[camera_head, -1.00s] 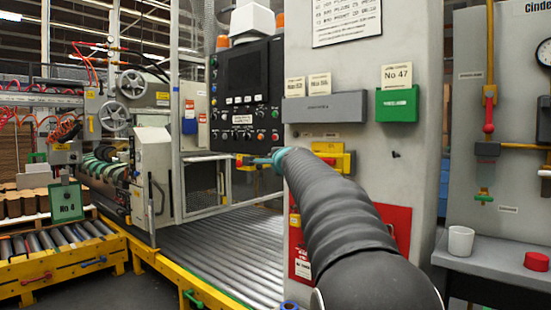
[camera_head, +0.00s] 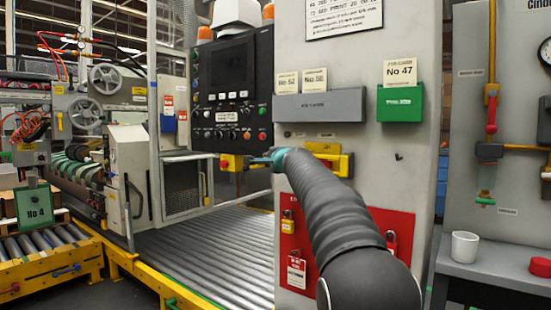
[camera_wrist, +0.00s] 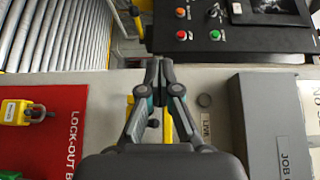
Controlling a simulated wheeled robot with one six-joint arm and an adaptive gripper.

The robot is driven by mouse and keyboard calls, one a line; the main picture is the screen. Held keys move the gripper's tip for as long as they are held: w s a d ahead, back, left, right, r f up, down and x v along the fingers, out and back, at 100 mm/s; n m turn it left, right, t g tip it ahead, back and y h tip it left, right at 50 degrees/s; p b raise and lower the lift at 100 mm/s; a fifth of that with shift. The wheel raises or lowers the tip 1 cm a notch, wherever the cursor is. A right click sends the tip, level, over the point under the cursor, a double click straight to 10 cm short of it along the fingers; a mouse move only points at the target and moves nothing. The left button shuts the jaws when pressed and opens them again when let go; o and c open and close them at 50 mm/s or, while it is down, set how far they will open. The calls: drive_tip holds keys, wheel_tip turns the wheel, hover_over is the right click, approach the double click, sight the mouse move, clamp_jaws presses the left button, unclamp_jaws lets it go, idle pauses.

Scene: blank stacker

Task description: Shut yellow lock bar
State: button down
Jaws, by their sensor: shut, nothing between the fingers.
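The yellow lock bar (camera_head: 345,165) is on the grey panel face, below the grey holder. My arm and gripper hide part of it in the head view. It also shows in the wrist view (camera_wrist: 166,125), between and behind my finger linkages, mostly covered. My gripper (camera_head: 258,160) is at the panel's left edge, its fingers pointing left, past the visible part of the bar. In the wrist view my gripper (camera_wrist: 160,64) is shut with empty fingertips. I cannot tell whether it touches the bar.
A red lock-out board (camera_head: 345,222) with padlocks hangs below the bar. A grey holder (camera_head: 322,106) and green holder (camera_head: 401,104) jut out above. A black control console (camera_head: 232,92) stands left, over a roller conveyor (camera_head: 205,258). A shelf with a white cup (camera_head: 464,247) is right.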

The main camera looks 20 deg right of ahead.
idle(0.4)
drive_tip(key=s+a+p, duration=0.1)
drive_tip(key=s+a, duration=0.7)
drive_tip(key=a, duration=0.3)
wheel_tip(320, 180, down, 13)
drive_tip(key=s+a+n+g+y, duration=0.1)
drive_tip(key=s+a+n+g, duration=0.2)
drive_tip(key=n+g, duration=0.3)
drive_tip(key=s+d+f+n+g, duration=0.1)
drive_tip(key=s+f, duration=0.5)
drive_tip(key=s, duration=0.8)
drive_tip(key=s+d+f+n+g+h, duration=0.1)
drive_tip(key=s+f+n, duration=0.5)
drive_tip(key=s, duration=0.9)
drive_tip(key=s+d+f+n+g+h, duration=0.1)
drive_tip(key=s+d+f+n+g, duration=0.2)
drive_tip(key=s+f, duration=0.5)
drive_tip(key=shift+s+d+f+n+g, duration=0.25)
drive_tip(key=shift+s+n+g, duration=0.3)
drive_tip(key=shift+s, duration=2.95)
